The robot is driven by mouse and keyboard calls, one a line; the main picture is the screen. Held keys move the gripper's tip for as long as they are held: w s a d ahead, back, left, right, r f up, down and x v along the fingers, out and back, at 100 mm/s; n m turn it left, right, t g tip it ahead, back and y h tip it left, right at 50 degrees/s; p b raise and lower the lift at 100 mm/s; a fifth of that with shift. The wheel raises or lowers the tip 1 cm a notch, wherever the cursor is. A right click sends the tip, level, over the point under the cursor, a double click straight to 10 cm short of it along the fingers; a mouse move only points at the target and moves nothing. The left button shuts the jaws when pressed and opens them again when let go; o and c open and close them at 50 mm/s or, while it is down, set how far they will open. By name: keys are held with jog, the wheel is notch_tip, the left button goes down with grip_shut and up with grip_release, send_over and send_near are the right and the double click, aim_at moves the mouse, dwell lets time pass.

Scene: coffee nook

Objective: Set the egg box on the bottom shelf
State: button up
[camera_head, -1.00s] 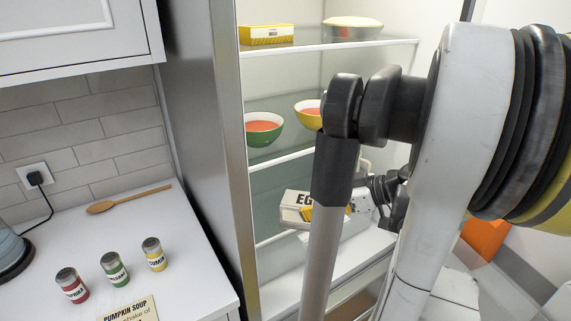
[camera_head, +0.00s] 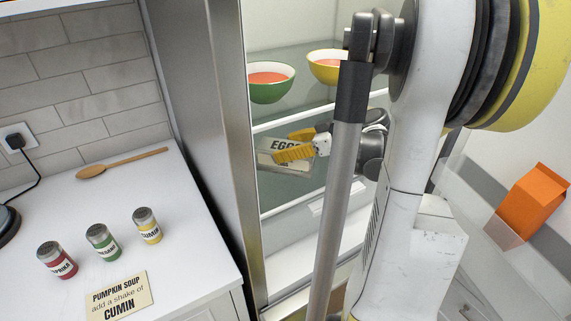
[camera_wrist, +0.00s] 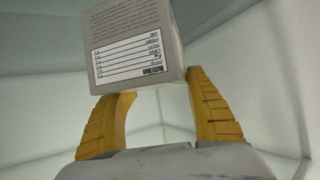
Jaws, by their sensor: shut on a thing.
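The egg box (camera_head: 272,158), a pale grey carton lettered "EGGS", is inside the open fridge below the bowls, above and behind the front edge of the lower glass shelf (camera_head: 275,209). I cannot tell whether it touches that shelf. My gripper (camera_head: 290,151) has yellow fingers shut on the box; they cover part of its front. My arm hides the right part of the shelves.
A green bowl (camera_head: 270,90) and a yellow bowl (camera_head: 325,72) of orange soup stand on the shelf above. The lower shelf's visible part looks clear. An orange carton (camera_head: 532,200) is at right.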

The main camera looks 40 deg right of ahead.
jog(key=shift+w+f, duration=0.2)
notch_tip(320, 180, down, 4)
jog(key=shift+b, duration=1.2)
jog(key=shift+r, duration=0.15)
jog(key=o, duration=1.4)
jog(key=shift+s+r, duration=0.1)
jog(key=p+v, duration=0.4)
jog(key=v, duration=0.7)
jog(key=shift+s, duration=0.4)
